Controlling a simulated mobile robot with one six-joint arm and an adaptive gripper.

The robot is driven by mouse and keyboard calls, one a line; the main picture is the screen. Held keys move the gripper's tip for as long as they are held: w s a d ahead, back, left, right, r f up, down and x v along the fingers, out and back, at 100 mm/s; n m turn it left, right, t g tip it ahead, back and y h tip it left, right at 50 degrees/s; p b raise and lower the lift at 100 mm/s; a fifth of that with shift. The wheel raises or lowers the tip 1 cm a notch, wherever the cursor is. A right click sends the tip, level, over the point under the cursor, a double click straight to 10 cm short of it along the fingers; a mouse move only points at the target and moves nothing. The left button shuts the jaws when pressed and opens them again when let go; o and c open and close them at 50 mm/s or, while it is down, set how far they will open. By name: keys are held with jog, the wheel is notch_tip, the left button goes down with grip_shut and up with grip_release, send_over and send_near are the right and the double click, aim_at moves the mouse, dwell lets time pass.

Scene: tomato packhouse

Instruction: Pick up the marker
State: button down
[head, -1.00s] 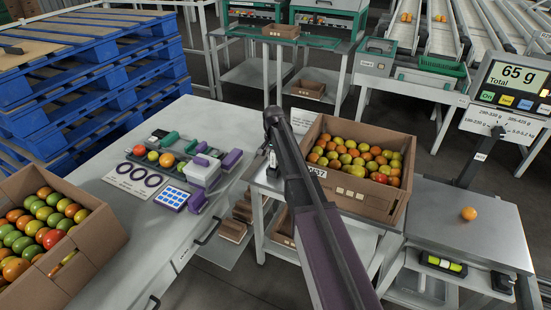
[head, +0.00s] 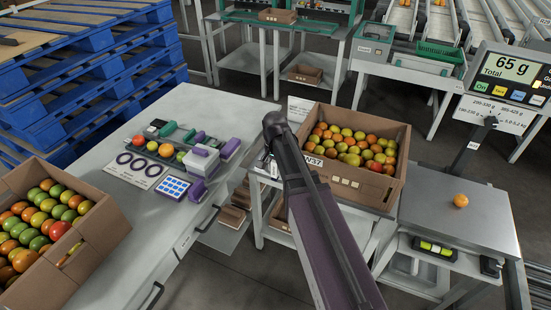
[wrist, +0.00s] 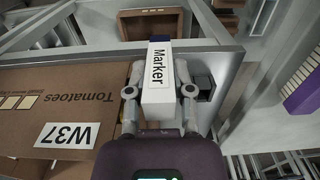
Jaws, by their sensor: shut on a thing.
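The marker (wrist: 157,98) is a white block-like piece with the word "Marker" on its label. It sits between the two fingers of my gripper (wrist: 159,76) in the wrist view, and the gripper is shut on it. In the head view my gripper (head: 268,165) shows small beside the front left corner of the tomato box, partly hidden by my arm. I cannot clearly make out the marker there.
The cardboard tomato box (head: 360,187), labelled W37 in the wrist view (wrist: 66,136), stands close to my gripper. A workbench (head: 110,240) with tools and another tomato box (head: 105,228) is left. A scale (head: 450,215) bearing one orange fruit is right.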

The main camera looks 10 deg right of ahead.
jog(key=shift+s+a, duration=0.1)
jog(key=shift+s, duration=0.55)
jog(key=shift+r, duration=0.2)
jog(key=shift+r+p, duration=2.35)
jog(key=shift+p, duration=0.15)
